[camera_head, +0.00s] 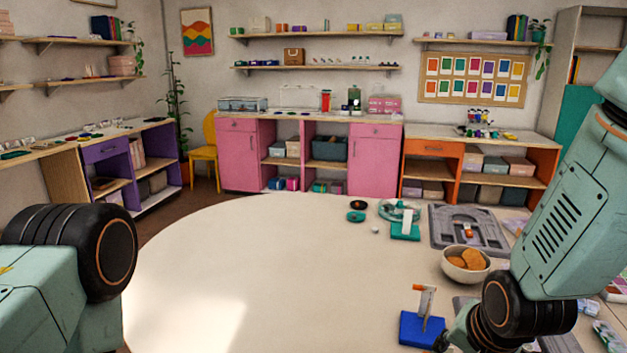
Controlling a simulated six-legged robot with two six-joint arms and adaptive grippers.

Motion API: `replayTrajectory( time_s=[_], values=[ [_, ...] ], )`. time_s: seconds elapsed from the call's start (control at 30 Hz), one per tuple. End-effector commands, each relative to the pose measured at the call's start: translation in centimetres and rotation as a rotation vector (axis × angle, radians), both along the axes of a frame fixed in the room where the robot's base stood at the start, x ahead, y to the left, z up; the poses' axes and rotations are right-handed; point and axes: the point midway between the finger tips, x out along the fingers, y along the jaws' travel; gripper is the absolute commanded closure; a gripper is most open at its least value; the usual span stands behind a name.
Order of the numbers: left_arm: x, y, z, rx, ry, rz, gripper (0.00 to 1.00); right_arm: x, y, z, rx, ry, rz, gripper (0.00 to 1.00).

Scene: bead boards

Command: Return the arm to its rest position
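My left arm shows only as a pale green link with a black joint at the lower left; its gripper is out of frame. My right arm comes down from the right edge to a black joint over the table's front right. A grey and orange upright (425,300) stands on the blue board.
The round cream table (240,260) is bare on its left and middle. At its right are a green board (405,232) with a white upright, a grey tray (445,225), and a white bowl (455,268) of orange-brown pieces. Cabinets line the back wall.

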Motion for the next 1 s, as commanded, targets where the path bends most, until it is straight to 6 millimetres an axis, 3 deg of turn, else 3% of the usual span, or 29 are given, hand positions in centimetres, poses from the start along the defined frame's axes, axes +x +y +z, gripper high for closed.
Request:
replayTrajectory(
  time_s=[0.03, 0.13, 0.27, 0.37, 0.5, 0.6, 0.7, 0.83, 1.0],
  values=[
    [0.0, 0.0, -0.2, 0.000, 0.000, 0.000, 0.60, -0.9, 0.0, -2.2, -0.041, 0.004, 0.090, 0.62],
    [0.0, 0.0, -0.4, 0.000, 0.000, 0.000, 0.60, -2.8, -0.1, -6.1, -0.131, 0.000, 0.283, 0.62],
    [0.0, 0.0, -0.7, 0.000, 0.000, 0.000, 0.60, -6.8, -0.1, -11.5, -0.216, 0.036, 0.488, 0.62],
    [0.0, 0.0, -0.9, 0.000, 0.000, 0.000, 0.60, -10.8, -0.2, -15.2, -0.240, 0.092, 0.589, 0.62],
    [0.0, 0.0, -1.2, 0.000, 0.000, 0.000, 0.60, -17.6, -0.2, -19.6, -0.209, 0.220, 0.633, 0.62],
    [0.0, 0.0, -1.4, 0.000, 0.000, 0.000, 0.60, -22.1, -0.2, -21.7, -0.173, 0.320, 0.639, 0.62],
    [0.0, 0.0, -1.4, 0.000, 0.000, 0.000, 0.60, -25.0, -0.2, -22.9, -0.151, 0.385, 0.642, 0.62],
    [0.0, 0.0, -1.5, 0.000, 0.000, 0.000, 0.60, -26.6, -0.2, -23.6, -0.138, 0.421, 0.644, 0.62],
    [0.0, 0.0, -1.4, 0.000, 0.000, 0.000, 0.60, -26.8, -0.2, -23.6, -0.137, 0.426, 0.644, 0.62]
  ],
)
